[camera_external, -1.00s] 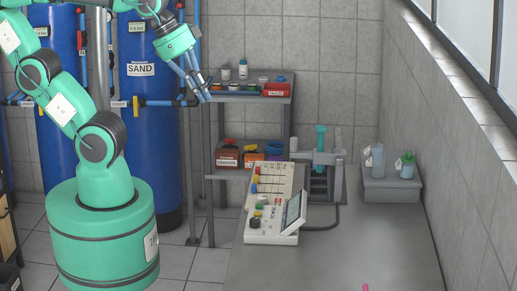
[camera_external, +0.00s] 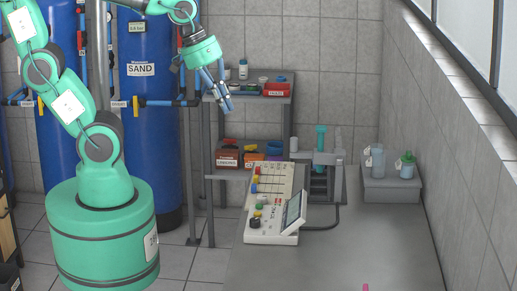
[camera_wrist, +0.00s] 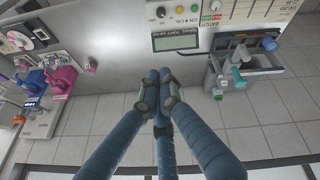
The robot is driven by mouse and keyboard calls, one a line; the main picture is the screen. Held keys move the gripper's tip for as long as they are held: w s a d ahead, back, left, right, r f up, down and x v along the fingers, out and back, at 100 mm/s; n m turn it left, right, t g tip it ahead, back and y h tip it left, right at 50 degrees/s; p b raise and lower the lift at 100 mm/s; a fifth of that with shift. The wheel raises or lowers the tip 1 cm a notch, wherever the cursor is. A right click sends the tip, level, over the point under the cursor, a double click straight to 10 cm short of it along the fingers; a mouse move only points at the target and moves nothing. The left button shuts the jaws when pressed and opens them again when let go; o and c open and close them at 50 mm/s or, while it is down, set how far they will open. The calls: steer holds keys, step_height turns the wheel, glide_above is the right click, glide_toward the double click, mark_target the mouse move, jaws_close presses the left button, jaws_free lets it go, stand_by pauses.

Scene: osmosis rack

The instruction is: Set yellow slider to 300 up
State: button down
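The control panel (camera_external: 282,222) stands on the grey table, with a tilted screen on its right side. Its far half is a slider board (camera_external: 284,178) with small red, yellow and blue knobs along its left edge. The yellow slider knob (camera_external: 256,180) sits between the red and blue ones; its reading is too small to make out. My gripper (camera_external: 226,104) is in the air, left of and above the panel. In the wrist view its three fingers (camera_wrist: 160,82) come together at the tips with nothing held.
A shelf rack (camera_external: 250,99) with small containers stands behind the panel. A device with a teal part (camera_external: 321,137) stands beyond the panel. A grey block (camera_external: 390,187) with bottles is at the right. The table's front is mostly clear.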

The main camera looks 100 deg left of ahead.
mark_target(256, 178)
steer(key=w+a+f+n, duration=0.1)
steer(key=a+f+n, duration=0.5)
steer(key=a+n, duration=0.25)
steer(key=w+a+f+n, duration=0.2)
steer(key=a+f+n, duration=0.45)
steer(key=a, duration=0.25)
steer(key=s+a+f+n, duration=0.5)
steer(key=a+f+n, duration=0.1)
steer(key=a+n, duration=0.1)
steer(key=s+a+f+n, duration=0.4)
steer(key=a+f+n, duration=0.2)
steer(key=a, duration=0.3)
steer(key=shift+s+f+n, duration=0.35)
steer(key=shift+f+n, duration=0.05)
steer(key=shift+f, duration=0.35)
steer(key=shift+d+f, duration=0.1)
steer(key=w+f+b, duration=0.3)
steer(key=w+f, duration=0.4)
steer(key=f, duration=0.2)
steer(key=shift+w+b, duration=0.4)
steer(key=shift+w, duration=0.1)
